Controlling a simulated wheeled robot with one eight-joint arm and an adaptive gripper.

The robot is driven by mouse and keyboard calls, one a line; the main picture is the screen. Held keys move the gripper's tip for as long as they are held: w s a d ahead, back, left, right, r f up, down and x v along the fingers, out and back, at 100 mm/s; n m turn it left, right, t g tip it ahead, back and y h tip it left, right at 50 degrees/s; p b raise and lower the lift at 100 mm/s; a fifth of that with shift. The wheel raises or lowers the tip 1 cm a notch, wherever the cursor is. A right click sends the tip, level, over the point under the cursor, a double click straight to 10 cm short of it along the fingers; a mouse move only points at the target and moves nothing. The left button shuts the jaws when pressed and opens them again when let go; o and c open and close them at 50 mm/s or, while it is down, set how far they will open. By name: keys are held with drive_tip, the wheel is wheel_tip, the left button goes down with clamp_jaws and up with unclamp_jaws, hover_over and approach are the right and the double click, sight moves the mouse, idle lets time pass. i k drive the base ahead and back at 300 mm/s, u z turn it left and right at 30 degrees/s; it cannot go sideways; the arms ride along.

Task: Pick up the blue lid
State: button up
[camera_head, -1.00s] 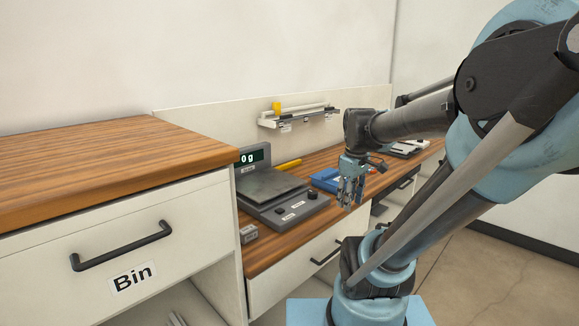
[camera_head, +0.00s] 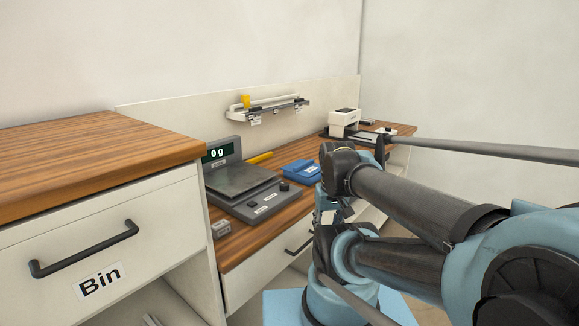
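A blue object (camera_head: 301,171), which looks like the blue lid, lies on the wooden worktop to the right of the scale. Its finer shape is too small to tell. My gripper (camera_head: 320,216) hangs below the dark wrist, in front of the worktop's front edge and nearer to me than the blue object. It is apart from the blue object. The arm hides most of the gripper, and its fingers cannot be made out clearly. Nothing is seen held in it.
A grey scale (camera_head: 243,185) reading 0 g stands at the left of the worktop (camera_head: 238,246). A yellow item (camera_head: 259,158) lies behind it. A wall rack (camera_head: 268,108) holds a yellow piece. A white device (camera_head: 344,122) stands at the far end. A higher Bin cabinet (camera_head: 100,230) stands at left.

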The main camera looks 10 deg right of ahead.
sight(303, 168)
drive_tip(key=k, duration=1.15)
drive_tip(key=z, duration=0.5)
drive_tip(key=i, duration=1.4)
drive_tip(key=z, duration=0.25)
